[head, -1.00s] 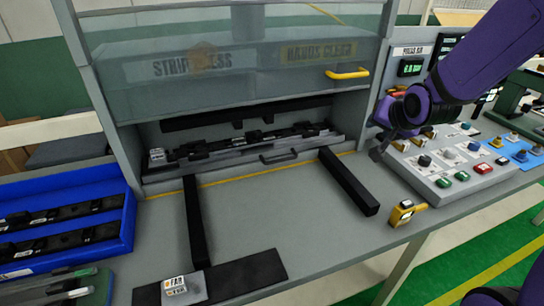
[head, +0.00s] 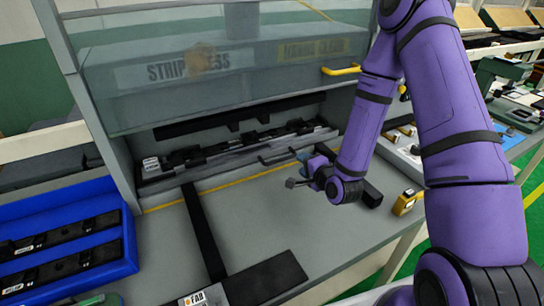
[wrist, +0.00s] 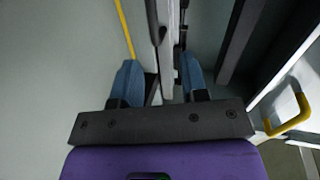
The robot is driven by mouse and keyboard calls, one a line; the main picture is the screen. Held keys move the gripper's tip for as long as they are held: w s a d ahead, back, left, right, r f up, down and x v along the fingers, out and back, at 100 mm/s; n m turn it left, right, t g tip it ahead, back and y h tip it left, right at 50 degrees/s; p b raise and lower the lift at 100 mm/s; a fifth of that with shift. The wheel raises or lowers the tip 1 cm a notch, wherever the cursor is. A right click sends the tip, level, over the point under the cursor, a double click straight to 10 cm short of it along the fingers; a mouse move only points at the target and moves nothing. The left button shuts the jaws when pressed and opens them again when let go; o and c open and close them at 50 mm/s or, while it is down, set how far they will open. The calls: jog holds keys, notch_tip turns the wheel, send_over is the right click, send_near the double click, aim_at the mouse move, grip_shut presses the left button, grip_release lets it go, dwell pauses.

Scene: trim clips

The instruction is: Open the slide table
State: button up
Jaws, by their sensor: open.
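The slide table (head: 222,161) is a long grey tray inside the press opening, carrying a dark strip with clips. Its dark bar handle (head: 280,157) is on the front edge. My gripper (head: 300,170) is open, just in front of and to the right of the handle in the head view. In the wrist view, the blue-padded fingers (wrist: 160,78) are spread apart, with the slide table's front edge (wrist: 167,55) and dark handle (wrist: 154,22) running up between and beyond them. No contact is clear, and my wrist hides the right end of the front edge.
A raised clear guard with a yellow handle (head: 341,71) hangs above the opening. Two black rails (head: 203,232) run out across the bench, the right one partly behind my wrist. A blue bin (head: 128,240) stands left, and a yellow device (head: 405,202) lies right. The bench between the rails is clear.

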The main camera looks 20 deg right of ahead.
aim_at(287, 159)
jog(key=shift+a+f+m+t, duration=0.3)
jog(key=shift+a+f+m, duration=0.3)
jog(key=shift+f, duration=0.1)
jog(key=x, duration=1)
jog(key=shift+w+a, duration=0.1)
jog(key=shift+w, duration=0.25)
jog(key=shift+c, duration=0.2)
grip_shut()
